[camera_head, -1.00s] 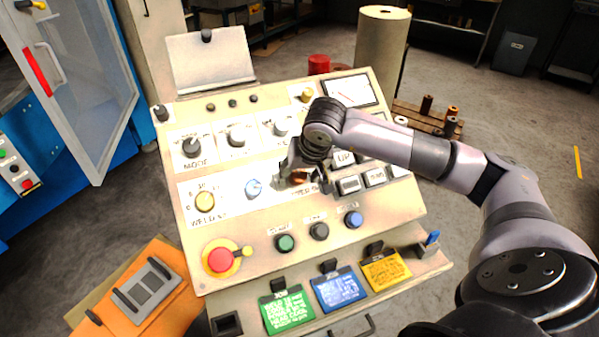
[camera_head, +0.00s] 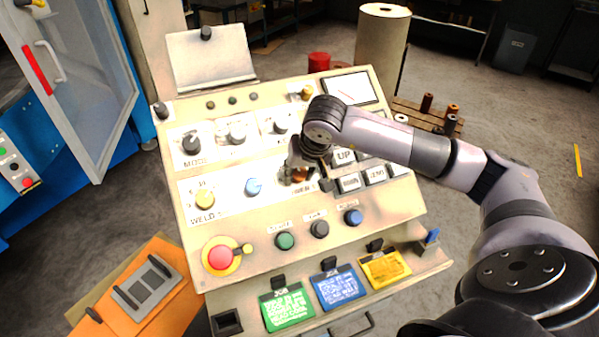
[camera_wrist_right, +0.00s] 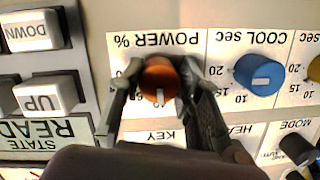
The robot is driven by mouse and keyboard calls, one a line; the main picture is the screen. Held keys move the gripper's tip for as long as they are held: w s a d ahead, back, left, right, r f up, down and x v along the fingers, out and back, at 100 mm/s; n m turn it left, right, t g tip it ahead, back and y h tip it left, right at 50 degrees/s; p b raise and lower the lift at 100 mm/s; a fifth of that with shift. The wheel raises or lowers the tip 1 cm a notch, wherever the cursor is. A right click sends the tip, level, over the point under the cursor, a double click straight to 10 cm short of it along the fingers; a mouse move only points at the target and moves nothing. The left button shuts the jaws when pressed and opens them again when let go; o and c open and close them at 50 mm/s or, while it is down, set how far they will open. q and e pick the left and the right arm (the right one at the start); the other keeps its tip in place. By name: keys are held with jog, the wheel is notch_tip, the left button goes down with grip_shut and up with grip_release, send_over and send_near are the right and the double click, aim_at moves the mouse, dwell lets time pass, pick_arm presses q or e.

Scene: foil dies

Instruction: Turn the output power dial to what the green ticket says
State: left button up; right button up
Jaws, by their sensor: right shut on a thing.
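The output power dial is an orange-brown knob (camera_wrist_right: 160,80) under the label "POWER %" in the right wrist view, with a white pointer mark toward the bottom of that picture. My right gripper (camera_wrist_right: 158,84) is shut on it, one finger on each side; the fingers hide part of the scale. In the head view the dial (camera_head: 300,175) shows only partly under my right gripper (camera_head: 303,178). The green ticket (camera_head: 287,308) hangs by a clip at the panel's front edge; its small print is too blurred to read surely. My left gripper is not in view.
A blue knob (camera_head: 253,187) marked "COOL sec" in the wrist view and a yellow knob (camera_head: 204,198) sit left of the dial. Grey keys including "UP" (camera_head: 344,157) lie right. Blue (camera_head: 340,288) and yellow (camera_head: 385,268) tickets hang beside the green one. A red button (camera_head: 220,257) is lower left.

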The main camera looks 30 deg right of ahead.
jog(key=shift+f+m+b, duration=0.15)
jog(key=shift+m+b, duration=0.25)
jog(key=shift+b, duration=0.55)
jog(key=m+t+b, duration=0.1)
jog(key=m+b, duration=0.4)
jog(key=b, duration=0.2)
jog(key=m+t+y+b, duration=0.1)
jog(key=m+b, duration=0.5)
jog(key=b, duration=0.2)
jog(key=shift+w+m, duration=0.1)
jog(key=shift+m, duration=0.2)
jog(key=m+b, duration=0.2)
jog(key=m, duration=0.1)
jog(key=shift+t, duration=0.4)
jog(key=shift+r+m+b, duration=0.2)
jog(key=shift+m+b, duration=0.6)
jog(key=shift+m, duration=0.1)
jog(key=o, duration=1.1)
jog(key=shift+o, duration=0.2)
jog(key=shift+r, duration=0.1)
